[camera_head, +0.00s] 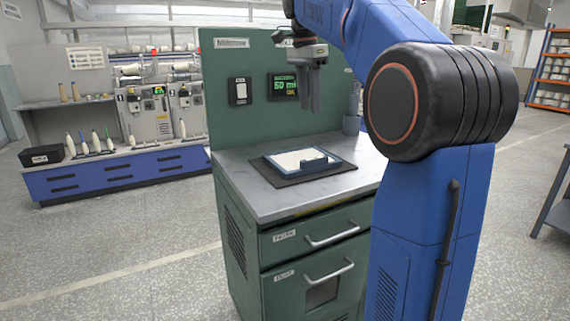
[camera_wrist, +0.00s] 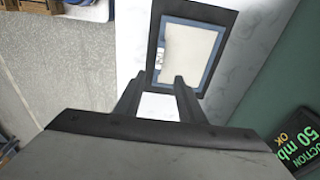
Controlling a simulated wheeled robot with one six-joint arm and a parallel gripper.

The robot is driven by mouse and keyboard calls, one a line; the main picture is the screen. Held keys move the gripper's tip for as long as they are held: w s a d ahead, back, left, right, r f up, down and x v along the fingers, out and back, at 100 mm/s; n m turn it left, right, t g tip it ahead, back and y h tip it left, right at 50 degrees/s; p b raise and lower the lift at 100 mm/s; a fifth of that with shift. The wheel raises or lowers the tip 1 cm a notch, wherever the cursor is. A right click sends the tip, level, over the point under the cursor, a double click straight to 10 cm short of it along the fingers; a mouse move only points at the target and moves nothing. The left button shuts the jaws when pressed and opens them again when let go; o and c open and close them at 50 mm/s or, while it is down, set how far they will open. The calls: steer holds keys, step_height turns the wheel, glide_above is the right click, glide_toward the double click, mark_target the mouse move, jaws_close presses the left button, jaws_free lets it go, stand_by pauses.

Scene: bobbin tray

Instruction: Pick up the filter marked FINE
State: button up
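A flat white panel in a blue frame (camera_head: 288,159) lies on a dark mat (camera_head: 295,179) on the cabinet's worktop. A darker blue bar (camera_head: 316,163) sits along its near right part. I cannot read FINE on any of it, so I cannot tell whether it is the filter. The white panel also shows in the wrist view (camera_wrist: 180,50), beyond my fingertips. My gripper (camera_head: 310,108) points down above the panel, well clear of it. In the wrist view its two fingers (camera_wrist: 160,80) stand apart with nothing between them.
The green cabinet (camera_head: 235,232) has two drawers, both shut, with labels too small to read. A green back panel (camera_head: 255,100) with a lit display (camera_head: 284,86) rises behind the worktop. A grey cylinder (camera_head: 351,124) stands at the worktop's back right.

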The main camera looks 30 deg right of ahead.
glide_above(314, 158)
steer(key=a, duration=0.1)
step_height(314, 158, down, 11)
steer(key=shift+w+f, duration=0.1)
steer(key=shift+d+f, duration=0.15)
steer(key=shift+f, duration=0.85)
steer(key=shift+d+f, duration=0.2)
steer(key=shift+f, duration=0.75)
steer(key=shift+d+f, duration=0.15)
steer(key=shift+f, duration=0.85)
jaws_close()
